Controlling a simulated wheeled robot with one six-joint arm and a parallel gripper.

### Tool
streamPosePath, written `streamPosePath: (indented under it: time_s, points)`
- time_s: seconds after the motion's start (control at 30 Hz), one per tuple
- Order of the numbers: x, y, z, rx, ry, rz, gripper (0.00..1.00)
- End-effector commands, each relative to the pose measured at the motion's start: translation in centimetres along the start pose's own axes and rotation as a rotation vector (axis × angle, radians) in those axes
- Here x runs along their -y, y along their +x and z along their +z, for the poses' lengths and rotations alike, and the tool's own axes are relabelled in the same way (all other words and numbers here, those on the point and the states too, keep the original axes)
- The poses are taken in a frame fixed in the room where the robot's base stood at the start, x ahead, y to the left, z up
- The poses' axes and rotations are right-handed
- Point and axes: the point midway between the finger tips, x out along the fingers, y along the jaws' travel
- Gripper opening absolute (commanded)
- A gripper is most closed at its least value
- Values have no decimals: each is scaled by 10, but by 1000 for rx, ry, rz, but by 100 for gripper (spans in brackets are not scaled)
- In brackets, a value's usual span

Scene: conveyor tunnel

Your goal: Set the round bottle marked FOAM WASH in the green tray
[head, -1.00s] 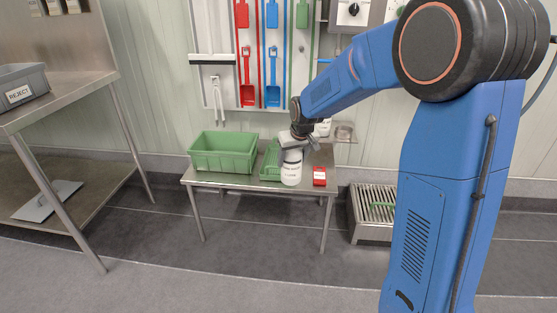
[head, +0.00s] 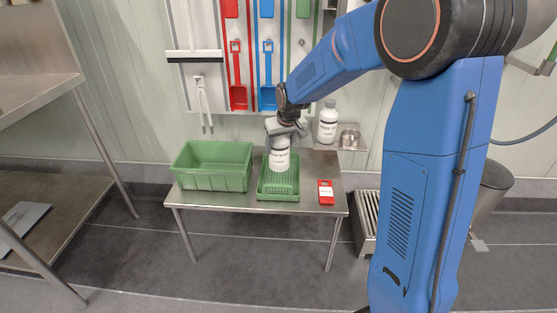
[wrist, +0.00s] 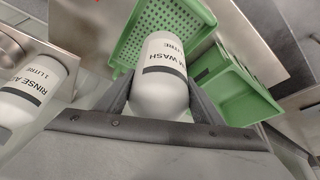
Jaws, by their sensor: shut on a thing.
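The round white FOAM WASH bottle (head: 280,156) is upright in my gripper (head: 283,136), whose jaws are shut on its upper part. In the wrist view the bottle (wrist: 160,92) shows "M WASH" on its label, between the two jaws. The shallow green tray (head: 279,193), with holes in its floor, is on the steel table, and the bottle is over its middle. I cannot tell whether the bottle's base touches the tray floor. The tray also shows beyond the bottle in the wrist view (wrist: 150,20).
A deeper green crate (head: 212,182) stands left of the tray. A red labelled item (head: 326,192) lies to its right. A RINSE bottle (head: 327,124) and a metal bowl (head: 349,139) are on a small wall shelf behind. Tools hang on the wall.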

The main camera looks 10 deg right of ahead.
Motion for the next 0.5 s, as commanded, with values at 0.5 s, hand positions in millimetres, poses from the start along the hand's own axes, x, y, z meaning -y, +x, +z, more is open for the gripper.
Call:
streamPosePath:
  time_s: [0.5]
  points:
    - [0, 49, 20, -1, 0, 0, 21]
